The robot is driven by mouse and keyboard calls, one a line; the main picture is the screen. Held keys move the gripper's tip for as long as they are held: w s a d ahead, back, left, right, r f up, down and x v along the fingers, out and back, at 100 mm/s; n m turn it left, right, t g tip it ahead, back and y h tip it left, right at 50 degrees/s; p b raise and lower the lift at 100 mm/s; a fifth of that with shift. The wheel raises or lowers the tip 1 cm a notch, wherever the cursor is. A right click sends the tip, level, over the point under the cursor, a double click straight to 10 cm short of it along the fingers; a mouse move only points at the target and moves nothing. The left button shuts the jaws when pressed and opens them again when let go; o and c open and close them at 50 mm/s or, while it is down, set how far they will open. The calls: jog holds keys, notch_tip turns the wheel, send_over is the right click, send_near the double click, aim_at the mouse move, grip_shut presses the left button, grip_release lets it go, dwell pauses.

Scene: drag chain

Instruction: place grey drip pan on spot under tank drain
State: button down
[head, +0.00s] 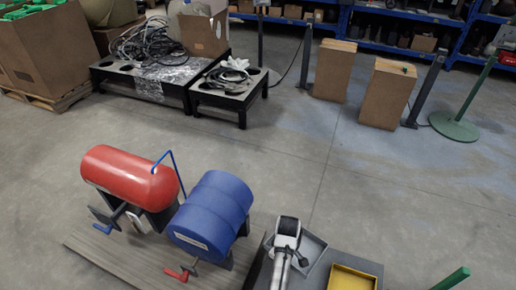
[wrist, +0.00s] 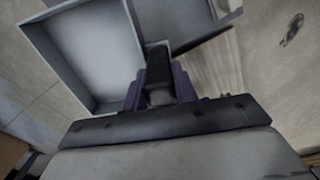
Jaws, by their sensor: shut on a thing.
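The grey drip pan (head: 314,246) shows beside my gripper (head: 287,262) at the bottom centre of the head view. In the wrist view the pan (wrist: 85,100) is a shallow grey tray at upper left, and my gripper (wrist: 158,55) is shut on its near edge. The pan looks empty. A red tank (head: 130,176) and a blue tank (head: 212,210) lie on dark stands left of my gripper.
A yellow tray (head: 352,279) sits on a dark grey surface right of my gripper. A wood-look board (head: 115,262) lies under the tanks. A blue bent pipe (head: 172,165) rises between them. A green post (head: 452,279) stands at lower right.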

jog(key=w+a+r+m, duration=0.2)
jog(key=w+a+m, duration=0.2)
jog(key=a+m, duration=0.5)
jog(key=shift+w+r+m, duration=0.35)
jog(key=shift+w+m, duration=0.05)
jog(key=shift+m, duration=0.1)
jog(key=shift+s+a, duration=0.1)
jog(key=shift+s, duration=0.05)
